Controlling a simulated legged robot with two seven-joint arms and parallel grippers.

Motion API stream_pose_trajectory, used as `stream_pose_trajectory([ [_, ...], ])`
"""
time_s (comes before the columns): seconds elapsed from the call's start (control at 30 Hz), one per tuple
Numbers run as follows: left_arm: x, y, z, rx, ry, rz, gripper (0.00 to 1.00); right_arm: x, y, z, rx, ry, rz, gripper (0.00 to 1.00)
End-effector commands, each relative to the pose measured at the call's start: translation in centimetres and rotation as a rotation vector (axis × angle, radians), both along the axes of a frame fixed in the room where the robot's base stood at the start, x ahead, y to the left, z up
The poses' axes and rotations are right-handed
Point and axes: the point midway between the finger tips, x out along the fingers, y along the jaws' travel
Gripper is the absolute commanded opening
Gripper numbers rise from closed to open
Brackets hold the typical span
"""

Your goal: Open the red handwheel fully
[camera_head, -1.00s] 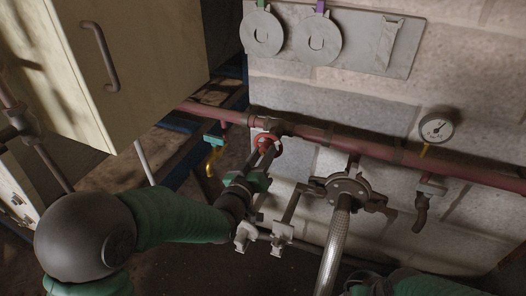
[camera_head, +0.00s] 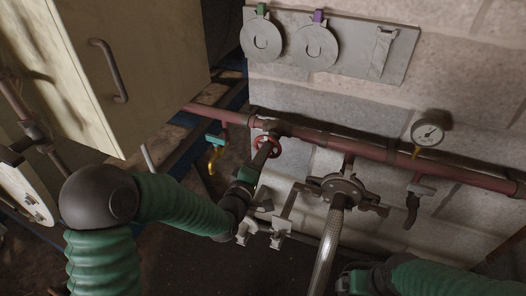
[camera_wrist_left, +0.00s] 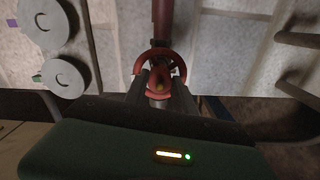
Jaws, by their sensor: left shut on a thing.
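The red handwheel (camera_head: 269,146) sits on the red pipe in the head view, left of the middle. It also shows in the left wrist view (camera_wrist_left: 181,100), with its rim partly hidden. My left gripper (camera_head: 262,154) reaches it from the lower left and is shut on it. In the left wrist view the two fingers (camera_wrist_left: 163,88) lie on either side of the wheel's middle. My right gripper (camera_head: 357,281) is at the bottom edge of the head view, dark and partly cut off, so its jaws cannot be made out.
The red pipe (camera_head: 340,144) runs along the block wall. A flanged fitting with a braided hose (camera_head: 331,245), a gauge (camera_head: 430,133) and a tap (camera_head: 413,205) stand to the right. A cabinet (camera_head: 150,60) is at the upper left.

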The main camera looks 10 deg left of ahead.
Motion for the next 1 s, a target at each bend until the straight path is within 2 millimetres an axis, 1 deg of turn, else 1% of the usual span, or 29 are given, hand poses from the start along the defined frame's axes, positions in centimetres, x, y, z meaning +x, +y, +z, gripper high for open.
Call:
stream_pose_trajectory([
  [0.03,-0.1,0.3,-0.1,-0.042,0.022,0.005,0.0,0.0,0.0,0.7,0.0,0.0,0.0,0.91],
  [0.1,-0.1,0.2,-0.1,-0.108,0.039,0.005,0.0,0.0,0.0,1.2,0.0,0.0,0.0,0.91],
  [0.7,-0.1,0.3,-0.3,-0.663,0.174,0.009,0.0,0.0,0.0,5.3,0.0,0.0,0.0,0.91],
  [1.0,-0.1,0.3,-0.5,-0.941,0.241,0.012,0.0,0.0,0.0,7.1,0.0,0.0,0.0,0.91],
])
